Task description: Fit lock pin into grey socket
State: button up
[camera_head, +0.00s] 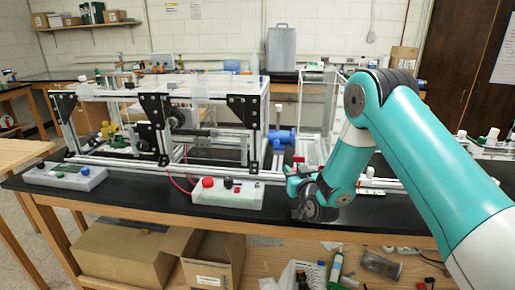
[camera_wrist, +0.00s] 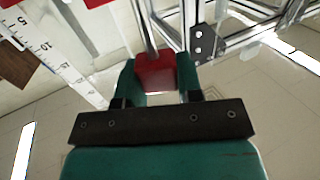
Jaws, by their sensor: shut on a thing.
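My gripper (camera_head: 297,178) is at the front of the black bench, right of the extrusion frame (camera_head: 180,130). In the wrist view my gripper (camera_wrist: 155,78) is shut on a red block (camera_wrist: 155,70) with a thin grey rod running from it away from the camera. I take this red piece to be the lock pin; its far end is not clear. A small red part (camera_head: 298,159) shows at the gripper in the head view. I cannot make out the grey socket for certain in either view.
A grey box with a red knob (camera_head: 208,183) stands left of my gripper. A blue cylindrical part (camera_head: 283,136) is behind it. In the wrist view, a ruler (camera_wrist: 50,55) is at left and a black bracket (camera_wrist: 206,43) on metal bars is at upper right.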

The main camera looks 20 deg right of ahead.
jog(key=w+a+r+n+g+y+b, duration=0.1)
jog(key=w+a+n+y+b, duration=0.1)
jog(key=w+y, duration=0.2)
jog(key=w+a+r+n+g+y+b, duration=0.1)
jog(key=w+a+r+n+g+y, duration=0.1)
jog(key=w, duration=0.4)
jog(key=w+a+r+n+g+y+b, duration=0.1)
jog(key=w+a+n+y+b, duration=0.1)
jog(key=w+a+n+y, duration=0.1)
jog(key=shift+w+a+r+n+g+y+b, duration=0.1)
jog(key=shift+w+r+n+g+y+b, duration=0.2)
jog(key=shift+w+y, duration=0.35)
jog(key=shift+w+r+n+g+y+b, duration=0.1)
jog(key=shift+w+n+y, duration=0.35)
jog(key=shift+y, duration=0.3)
jog(key=s+a+r+n+g+y+b, duration=0.1)
jog(key=s+a+n+g+y+b, duration=0.1)
jog(key=s+n+g+y, duration=0.2)
jog(key=s+n+g, duration=0.1)
jog(key=s+g, duration=0.1)
jog(key=shift+s, duration=0.3)
jog(key=shift+d, duration=0.1)
notch_tip(320, 180, down, 6)
jog(key=b, duration=0.6)
jog(key=shift+r+b, duration=0.15)
jog(key=shift+b, duration=0.2)
jog(key=shift+f, duration=0.2)
jog(key=shift+f+b, duration=0.3)
jog(key=shift+b, duration=0.2)
